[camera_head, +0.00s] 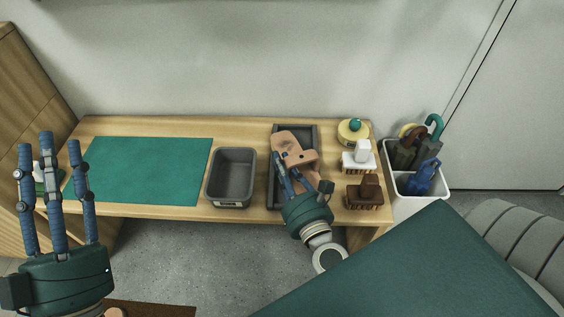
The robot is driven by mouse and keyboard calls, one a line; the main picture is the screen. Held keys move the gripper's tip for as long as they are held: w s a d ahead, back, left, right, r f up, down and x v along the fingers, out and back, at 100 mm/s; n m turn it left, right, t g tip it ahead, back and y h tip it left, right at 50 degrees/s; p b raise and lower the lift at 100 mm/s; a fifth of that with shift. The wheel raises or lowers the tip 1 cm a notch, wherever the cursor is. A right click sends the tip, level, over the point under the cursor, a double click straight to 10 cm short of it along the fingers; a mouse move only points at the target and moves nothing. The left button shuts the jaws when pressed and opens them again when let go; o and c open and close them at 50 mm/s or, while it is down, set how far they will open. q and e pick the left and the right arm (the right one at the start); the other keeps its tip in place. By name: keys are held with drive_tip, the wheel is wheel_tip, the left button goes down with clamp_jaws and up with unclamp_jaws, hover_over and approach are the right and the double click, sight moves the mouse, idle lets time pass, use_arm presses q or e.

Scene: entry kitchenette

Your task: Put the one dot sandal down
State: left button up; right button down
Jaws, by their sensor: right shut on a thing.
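A tan sandal (285,141) is over the dark grey shallow tray (311,131) on the wooden bench. My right gripper (297,176) is shut on the sandal's near part. Its fingers and palm hide that end of the sandal. I cannot tell whether the sandal touches the tray floor or is held just above it. I cannot make out a clear dot marking on it. My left gripper (52,150) is at the far left, fingers stretched upward and apart, open and empty, away from the sandal.
A green mat (150,170) lies bare on the bench's left. A grey bin (232,178) stands left of the tray. Right of it are a yellow round tin (352,133), a white brush (358,158) and a brown brush (366,192). A white bin (410,186) holds several items.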

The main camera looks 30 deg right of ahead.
drive_tip(key=c, duration=1.8)
unclamp_jaws()
use_arm(q)
drive_tip(key=shift+s+r, duration=0.25)
drive_tip(key=shift+r, duration=0.15)
use_arm(e)
drive_tip(key=shift+o, duration=0.2)
drive_tip(key=shift+s+f, duration=0.1)
